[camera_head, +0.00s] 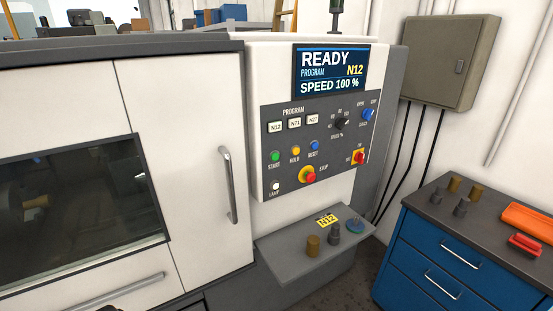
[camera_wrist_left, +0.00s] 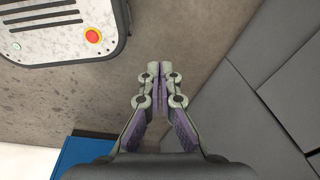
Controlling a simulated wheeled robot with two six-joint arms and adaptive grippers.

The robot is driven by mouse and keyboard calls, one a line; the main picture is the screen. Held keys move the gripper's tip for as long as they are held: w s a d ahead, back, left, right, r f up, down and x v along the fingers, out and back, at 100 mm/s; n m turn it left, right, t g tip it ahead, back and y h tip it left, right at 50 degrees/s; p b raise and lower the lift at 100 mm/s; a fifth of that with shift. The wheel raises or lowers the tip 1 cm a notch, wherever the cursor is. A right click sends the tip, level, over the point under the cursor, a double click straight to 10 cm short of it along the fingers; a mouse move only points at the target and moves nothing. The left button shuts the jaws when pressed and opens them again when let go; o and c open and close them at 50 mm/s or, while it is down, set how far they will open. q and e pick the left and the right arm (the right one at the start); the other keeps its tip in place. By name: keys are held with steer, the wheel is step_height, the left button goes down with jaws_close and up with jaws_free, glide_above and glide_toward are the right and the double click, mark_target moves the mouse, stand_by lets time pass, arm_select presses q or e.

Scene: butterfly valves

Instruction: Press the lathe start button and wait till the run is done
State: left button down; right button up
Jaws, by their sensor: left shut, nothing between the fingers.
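The lathe's control panel (camera_head: 320,140) is at the centre of the head view. The green start button (camera_head: 275,156) is at its left, labelled START, with the yellow hold button (camera_head: 295,150) and blue reset button (camera_head: 315,145) beside it. The screen (camera_head: 330,71) reads READY, PROGRAM N12, SPEED 100 %. The lathe door (camera_head: 185,160) looks closed. My left gripper (camera_wrist_left: 160,72) is shut and empty in the left wrist view, over bare floor, with no button near its tips. My right gripper is in neither view.
A red emergency knob (camera_head: 310,177) sits below the buttons. A vertical door handle (camera_head: 228,185) stands left of the panel. A shelf (camera_head: 290,262) with small parts and an N12 tag juts out below. A blue drawer cabinet (camera_head: 470,265) is at the right.

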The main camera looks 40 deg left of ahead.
mark_target(275, 157)
arm_select(q)
steer(key=w+r+m+t+p, duration=0.1)
steer(key=w+r+t, duration=0.1)
steer(key=w+r, duration=0.7)
steer(key=w+a+r+m+t+y, duration=0.1)
steer(key=w+r, duration=0.5)
steer(key=w, duration=0.6)
steer(key=w+r+m+t+p, duration=0.1)
steer(key=w+r+t, duration=0.1)
steer(key=w+r, duration=0.7)
steer(key=w+r+m+t+y, duration=0.1)
steer(key=w+r, duration=0.4)
steer(key=r, duration=0.3)
steer(key=w+a+r+t+p, duration=0.1)
steer(key=w+r, duration=0.4)
steer(key=r, duration=0.4)
steer(key=w+r+m+t+y, duration=0.1)
steer(key=w+r+t, duration=0.1)
steer(key=w+r, duration=0.45)
step_height(275, 157, up, 26)
steer(key=a+m+t+y, duration=0.1)
steer(key=t+y, duration=0.1)
steer(key=t, duration=0.2)
steer(key=shift+a+m+p, duration=0.3)
steer(key=shift+a+p, duration=0.05)
steer(key=w+a, duration=0.3)
steer(key=a, duration=0.5)
steer(key=shift+w+p, duration=0.2)
steer(key=shift+p, duration=0.2)
steer(key=shift+a, duration=0.1)
